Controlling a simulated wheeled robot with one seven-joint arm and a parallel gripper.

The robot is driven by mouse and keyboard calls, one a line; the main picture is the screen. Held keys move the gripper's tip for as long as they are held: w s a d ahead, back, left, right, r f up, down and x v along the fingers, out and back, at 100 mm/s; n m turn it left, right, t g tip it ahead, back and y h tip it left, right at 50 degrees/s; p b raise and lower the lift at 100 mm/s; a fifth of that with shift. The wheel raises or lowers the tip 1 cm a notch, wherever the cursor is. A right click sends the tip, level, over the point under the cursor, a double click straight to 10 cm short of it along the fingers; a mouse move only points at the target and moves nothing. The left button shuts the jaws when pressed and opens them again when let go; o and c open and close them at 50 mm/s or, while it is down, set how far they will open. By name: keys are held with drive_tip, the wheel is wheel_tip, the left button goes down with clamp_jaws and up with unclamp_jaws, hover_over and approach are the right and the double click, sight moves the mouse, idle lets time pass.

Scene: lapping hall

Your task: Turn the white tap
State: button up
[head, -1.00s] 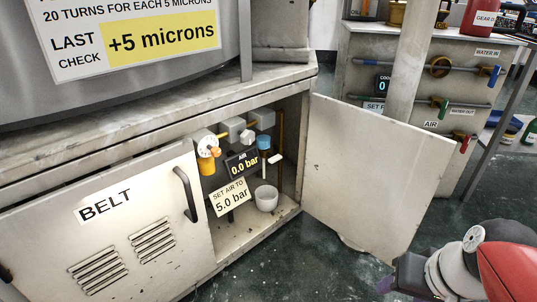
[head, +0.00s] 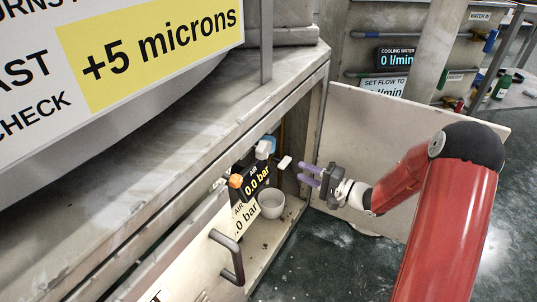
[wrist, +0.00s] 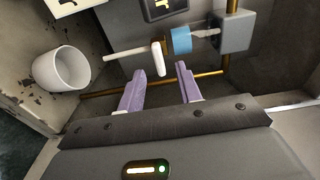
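The white tap (head: 285,162) sticks out inside the open cabinet, to the right of the air display. In the wrist view its white bar handle (wrist: 158,58) stands upright at the end of a pale stem. My gripper (head: 304,173) is at the cabinet opening, just right of the tap. Its two purple fingers are open and empty. In the wrist view the gripper (wrist: 160,69) has the handle just beyond its fingertips, between them and nearer the left finger. I see no clear contact.
A blue knob (wrist: 180,40) sits right beside the handle. A white cup (head: 271,205) stands on the cabinet floor. The air display (head: 257,182) reads 0.0 bar, partly behind an orange knob (head: 236,181). The open door (head: 385,130) stands behind my arm. A brass pipe (wrist: 100,92) runs below the tap.

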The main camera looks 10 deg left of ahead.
sight(288, 164)
drive_tip(key=shift+w+a+f+t, duration=0.3)
drive_tip(key=shift+w+a+t, duration=0.15)
drive_tip(key=shift+w, duration=0.15)
drive_tip(key=x, duration=0.6)
drive_tip(key=shift+w+a+b, duration=0.2)
drive_tip(key=shift+a+b, duration=0.15)
drive_tip(key=shift+c, duration=0.4)
clamp_jaws()
